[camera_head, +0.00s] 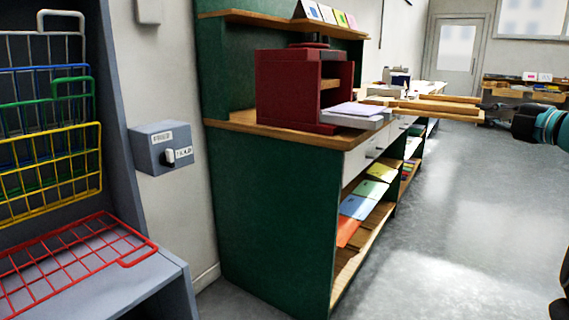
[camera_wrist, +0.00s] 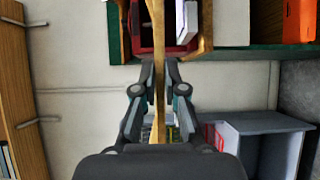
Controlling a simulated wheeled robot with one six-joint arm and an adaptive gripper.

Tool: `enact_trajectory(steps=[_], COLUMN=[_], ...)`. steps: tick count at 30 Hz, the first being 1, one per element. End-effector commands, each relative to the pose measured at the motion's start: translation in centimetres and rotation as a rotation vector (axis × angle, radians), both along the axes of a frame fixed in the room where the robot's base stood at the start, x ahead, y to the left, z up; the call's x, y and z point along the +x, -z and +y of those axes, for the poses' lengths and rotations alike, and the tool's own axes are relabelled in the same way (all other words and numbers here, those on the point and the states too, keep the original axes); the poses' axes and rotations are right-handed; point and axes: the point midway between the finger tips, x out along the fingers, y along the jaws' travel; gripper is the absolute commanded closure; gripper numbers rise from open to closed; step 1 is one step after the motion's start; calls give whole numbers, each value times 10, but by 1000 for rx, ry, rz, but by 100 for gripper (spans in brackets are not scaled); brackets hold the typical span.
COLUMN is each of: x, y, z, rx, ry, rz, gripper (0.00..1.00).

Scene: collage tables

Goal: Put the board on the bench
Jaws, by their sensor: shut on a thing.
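The wooden board (camera_head: 440,105) is held out level in the air at the right of the head view, near the front side of the bench. In the wrist view it shows edge-on as a thin tan strip (camera_wrist: 159,45). My gripper (camera_head: 487,107) is shut on its near end; the fingers also show in the wrist view (camera_wrist: 158,92), one on each side of the strip. The bench (camera_head: 238,123) has green sides and a wooden top. A dark red press (camera_head: 285,90) stands on it, with pale sheets (camera_head: 358,109) on a grey plate.
Under the bench top are drawers and shelves with coloured sheets (camera_head: 372,188). A shelf with cards (camera_head: 240,15) hangs above. Another table (camera_head: 520,95) stands far right. The floor at right is clear.

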Motion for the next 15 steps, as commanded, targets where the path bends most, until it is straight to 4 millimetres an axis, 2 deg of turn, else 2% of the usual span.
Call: enact_trajectory(steps=[5,15], x=[16,55], y=[40,165], z=[-2,7], rx=[4,6], ry=[74,311], rz=[3,9], gripper=[100,100])
